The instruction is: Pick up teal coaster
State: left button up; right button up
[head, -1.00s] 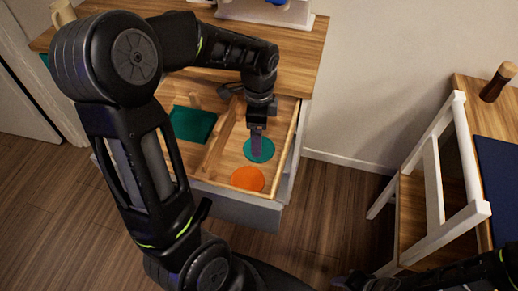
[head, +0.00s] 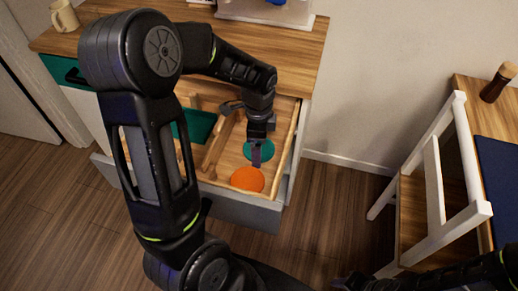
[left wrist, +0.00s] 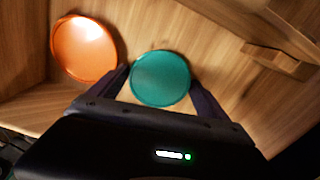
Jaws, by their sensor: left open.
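The teal coaster (head: 263,148) is a round disc lying in the right compartment of the open drawer (head: 240,207). It also shows in the left wrist view (left wrist: 160,78). My left gripper (head: 256,158) points down into the drawer over the coaster and hides part of it in the head view. In the left wrist view its open fingers (left wrist: 158,76) lie on either side of the coaster; whether they touch it I cannot tell. My right gripper (head: 352,283) is dark and partly visible at the bottom edge, its jaws unclear.
An orange coaster (head: 247,179) lies close in front of the teal one, and also beside my left finger in the wrist view (left wrist: 84,48). The drawer walls are close around the gripper.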

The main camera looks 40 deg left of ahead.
dwell(0.4)
pick_arm(q)
jog(key=c, duration=1.1)
